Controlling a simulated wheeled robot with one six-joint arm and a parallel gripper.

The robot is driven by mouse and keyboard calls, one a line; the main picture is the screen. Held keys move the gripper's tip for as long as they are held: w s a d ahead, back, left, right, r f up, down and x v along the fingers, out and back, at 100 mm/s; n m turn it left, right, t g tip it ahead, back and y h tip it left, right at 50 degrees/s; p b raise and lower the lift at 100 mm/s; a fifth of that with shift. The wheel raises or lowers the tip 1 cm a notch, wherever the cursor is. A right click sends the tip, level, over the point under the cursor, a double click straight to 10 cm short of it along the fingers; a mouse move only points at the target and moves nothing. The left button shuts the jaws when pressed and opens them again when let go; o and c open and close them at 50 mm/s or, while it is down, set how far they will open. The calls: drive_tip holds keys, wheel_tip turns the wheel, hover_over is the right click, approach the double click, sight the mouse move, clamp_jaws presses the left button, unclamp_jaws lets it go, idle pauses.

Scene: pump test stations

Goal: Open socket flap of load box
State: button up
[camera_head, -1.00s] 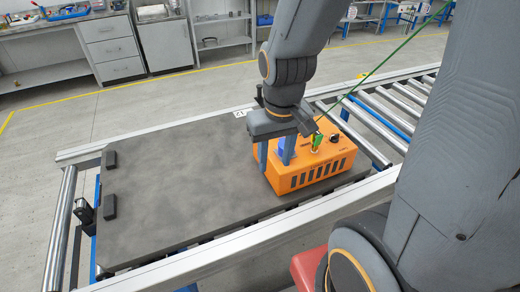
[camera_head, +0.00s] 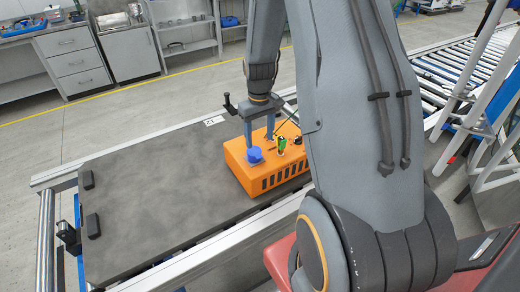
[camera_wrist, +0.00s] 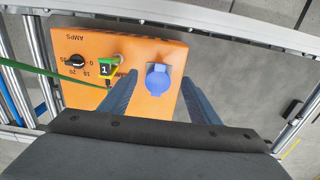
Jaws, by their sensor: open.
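The orange load box (camera_head: 240,168) sits on the grey mat at its right end. Its round blue socket flap (camera_head: 255,155) lies on the top face and looks shut. My gripper (camera_head: 259,141) is open and empty above the box. In the wrist view its two blue fingers (camera_wrist: 158,85) point at the box, one on each side of the flap. I cannot tell how high the fingertips are above the box top.
A green-yellow plug tagged 1 (camera_wrist: 108,69) with a green cable sits left of the flap in the wrist view, close to the left finger. A black knob (camera_wrist: 75,61) is beyond it. The dark mat (camera_head: 150,200) is clear left of the box, except two black blocks.

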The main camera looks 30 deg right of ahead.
sight(259, 157)
drive_tip(key=shift+f+p, duration=1.15)
drive_tip(key=shift+f, duration=2.45)
drive_tip(key=shift+c, duration=0.4)
clamp_jaws()
drive_tip(key=shift+a, duration=0.1)
